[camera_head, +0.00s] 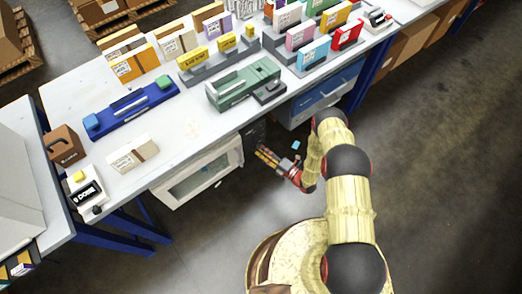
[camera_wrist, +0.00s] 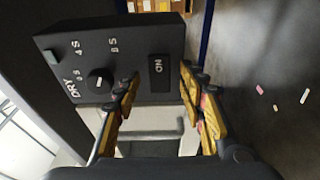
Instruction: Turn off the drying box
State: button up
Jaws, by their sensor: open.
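The drying box (camera_head: 200,174) is a white cabinet with a window in its front, under the table in the head view. Its dark control panel (camera_wrist: 130,35) fills the upper middle of the wrist view; in the head view it is mostly hidden beside the cabinet. The panel has a round black knob (camera_wrist: 98,80) marked DRY with several labels around it, a small grey-green piece (camera_wrist: 50,57) at its edge, and a darker rectangle (camera_wrist: 159,66) that seems to read ON. My gripper (camera_wrist: 160,84) is open and empty in front of the panel, its fingers either side of the rectangle. Contact cannot be told.
The table (camera_head: 62,95) above carries a blue device (camera_head: 130,108), a green device (camera_head: 243,84) and several boxes. A blue drawer unit (camera_head: 325,92) stands right of my gripper. Small scraps (camera_wrist: 275,107) lie on the floor, which is otherwise open to the right.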

jog(key=v, duration=1.1)
jog(key=shift+s+d, duration=0.15)
